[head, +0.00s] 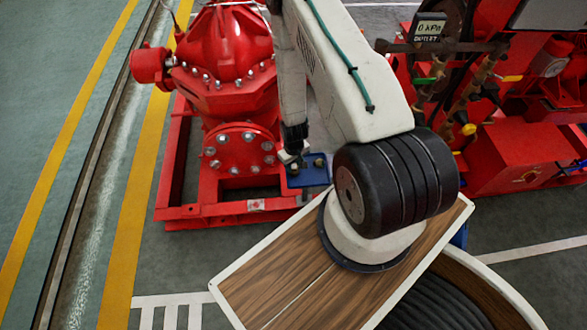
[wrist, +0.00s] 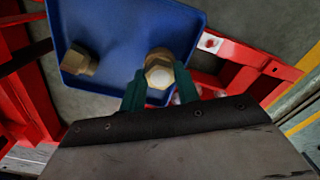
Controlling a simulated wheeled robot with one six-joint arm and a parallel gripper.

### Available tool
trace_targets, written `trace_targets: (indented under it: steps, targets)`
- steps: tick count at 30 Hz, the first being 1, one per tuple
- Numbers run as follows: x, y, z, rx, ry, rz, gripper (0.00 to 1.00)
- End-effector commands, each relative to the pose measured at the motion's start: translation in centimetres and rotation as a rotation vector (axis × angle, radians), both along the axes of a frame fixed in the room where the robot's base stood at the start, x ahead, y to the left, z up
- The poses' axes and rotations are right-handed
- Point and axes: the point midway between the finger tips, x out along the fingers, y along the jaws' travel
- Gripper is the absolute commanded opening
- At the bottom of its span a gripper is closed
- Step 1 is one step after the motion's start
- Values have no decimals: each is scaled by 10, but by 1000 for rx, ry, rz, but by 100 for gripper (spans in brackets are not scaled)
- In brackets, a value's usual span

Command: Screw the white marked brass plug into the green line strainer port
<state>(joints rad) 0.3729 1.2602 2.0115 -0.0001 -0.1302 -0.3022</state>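A blue tray (wrist: 115,22) holds two brass hex plugs in the wrist view. One plug (wrist: 159,73), with a pale, whitish face, sits between the green fingertips of my gripper (wrist: 161,82) at the tray's near edge. The fingers are close on both sides of it; I cannot tell whether they grip it or stand just clear. The other, plain brass plug (wrist: 80,62) lies on the left of the tray, apart from my gripper. In the head view my gripper (head: 289,160) is at the left edge of the blue tray (head: 310,172). I cannot make out the green line strainer port.
A red pump (head: 228,50) on a red frame stands behind the tray. My arm hides part of the middle. Open floor lies at left.

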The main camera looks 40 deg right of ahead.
Motion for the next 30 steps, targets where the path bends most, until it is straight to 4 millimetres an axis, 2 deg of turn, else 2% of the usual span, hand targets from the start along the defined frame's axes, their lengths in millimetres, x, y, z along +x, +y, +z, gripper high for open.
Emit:
trace_targets:
  steps: [19,30]
  targets:
    - [0,0,33,0,-1,0,3]
    - [3,1,37,0,-2,2,3]
